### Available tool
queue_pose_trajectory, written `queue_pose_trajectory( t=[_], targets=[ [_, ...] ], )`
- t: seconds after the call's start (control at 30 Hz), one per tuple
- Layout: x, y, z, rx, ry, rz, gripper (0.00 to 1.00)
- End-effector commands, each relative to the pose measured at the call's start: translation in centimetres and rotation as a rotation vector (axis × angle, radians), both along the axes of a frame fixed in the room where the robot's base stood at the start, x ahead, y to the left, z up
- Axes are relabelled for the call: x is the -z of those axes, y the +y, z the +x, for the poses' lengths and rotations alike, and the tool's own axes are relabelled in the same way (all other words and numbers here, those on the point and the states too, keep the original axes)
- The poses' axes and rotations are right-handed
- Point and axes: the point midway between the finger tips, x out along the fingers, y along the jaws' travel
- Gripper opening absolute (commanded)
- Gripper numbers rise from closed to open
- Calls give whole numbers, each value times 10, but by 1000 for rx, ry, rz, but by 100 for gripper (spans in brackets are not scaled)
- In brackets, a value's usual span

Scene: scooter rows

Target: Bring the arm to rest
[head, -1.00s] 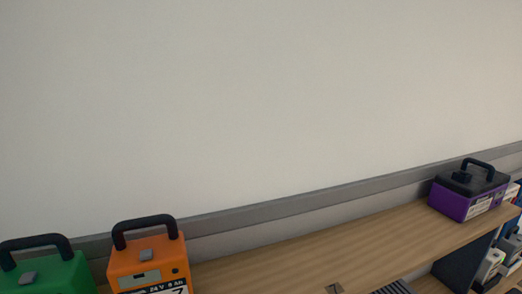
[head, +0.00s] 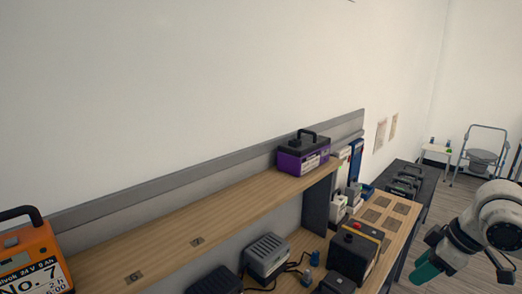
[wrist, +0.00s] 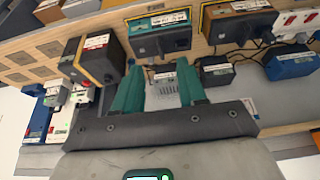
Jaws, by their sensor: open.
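My arm shows at the right edge of the head view, white and dark grey, and my gripper (head: 428,270) is at its lower end with a teal finger pointing down and left. In the wrist view my gripper (wrist: 160,76) has its two teal fingers spread apart, with nothing held between them. A pale grey charger (wrist: 163,93) shows beyond the gap. The head view does not show how far the fingers are from the bench.
An orange battery (head: 32,262) and a purple box (head: 303,154) stand on the wooden shelf (head: 165,245). Below are a grey charger (head: 266,257) and a black-and-yellow unit (head: 352,257). A step stool (head: 484,150) stands at the far right; grey floor shows there.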

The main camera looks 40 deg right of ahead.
Motion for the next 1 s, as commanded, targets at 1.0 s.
queue_pose_trajectory(
  t=[1.0],
  targets=[
    [-121,134,237,-260,-592,-59,41]
  ],
)
